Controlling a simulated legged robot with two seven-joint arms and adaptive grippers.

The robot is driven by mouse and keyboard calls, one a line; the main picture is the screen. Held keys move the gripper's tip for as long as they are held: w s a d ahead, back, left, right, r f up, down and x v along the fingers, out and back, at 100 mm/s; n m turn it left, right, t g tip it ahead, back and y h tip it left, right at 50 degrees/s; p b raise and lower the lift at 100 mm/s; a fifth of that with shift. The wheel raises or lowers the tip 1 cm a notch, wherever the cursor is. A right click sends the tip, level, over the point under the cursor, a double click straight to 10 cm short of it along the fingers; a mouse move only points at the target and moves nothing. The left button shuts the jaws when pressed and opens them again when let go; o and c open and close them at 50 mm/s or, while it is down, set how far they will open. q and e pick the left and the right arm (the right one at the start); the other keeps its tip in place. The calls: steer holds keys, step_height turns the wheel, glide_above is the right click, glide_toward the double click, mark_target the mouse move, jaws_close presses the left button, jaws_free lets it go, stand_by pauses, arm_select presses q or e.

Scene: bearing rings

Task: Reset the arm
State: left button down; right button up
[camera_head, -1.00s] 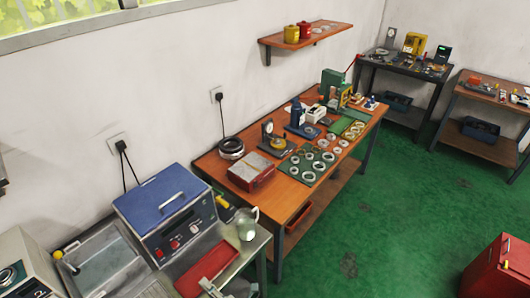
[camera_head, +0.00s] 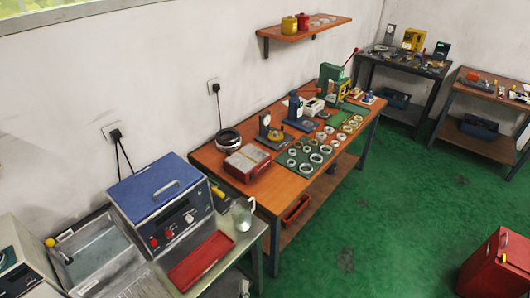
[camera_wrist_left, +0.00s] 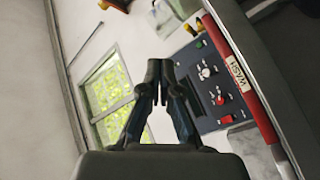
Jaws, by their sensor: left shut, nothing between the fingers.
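My left gripper (camera_wrist_left: 160,72) shows in the left wrist view with its two dark fingers together at the tips and nothing between them. It points toward a grey control panel (camera_wrist_left: 212,85) with red and green knobs, which looks like the front of the blue-lidded machine (camera_head: 160,205) in the head view. I cannot clearly make out the left gripper in the head view. My right gripper is in neither current view.
A red tray (camera_head: 200,262) lies on the metal bench beside a jug (camera_head: 243,213). A red bar marked WASH (camera_wrist_left: 240,80) crosses the wrist view. The wooden table (camera_head: 262,196) carries bearing rings on a green mat (camera_head: 300,176).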

arm_select(q)
steer(key=s+a+f+m+g+h+b, duration=0.1)
steer(key=s+f+m+g, duration=0.2)
steer(key=f, duration=0.6)
steer(key=s+a+f+m+g+h+b, duration=0.1)
steer(key=s+f+m+g+h, duration=0.2)
steer(key=f, duration=0.6)
steer(key=s+a+f+m+g+b, duration=0.1)
steer(key=s+f+m+g, duration=0.25)
steer(key=f, duration=0.55)
steer(key=s+a+f+m+g+y+b, duration=0.1)
steer(key=s+a+f+g, duration=0.3)
steer(key=s, duration=0.5)
steer(key=s+a+f+m+g+y+b, duration=0.1)
steer(key=s+a+f+g+y, duration=0.2)
steer(key=s+a+f, duration=0.5)
step_height(320, 180, down, 3)
steer(key=shift+s+a+f+g, duration=0.1)
steer(key=shift+s+a+g, duration=0.15)
steer(key=shift+s+g, duration=0.35)
arm_select(e)
steer(key=w+a, duration=0.1)
steer(key=w, duration=0.5)
steer(key=shift+a, duration=0.35)
arm_select(q)
steer(key=shift+a, duration=0.15)
arm_select(e)
steer(key=shift+a, duration=0.2)
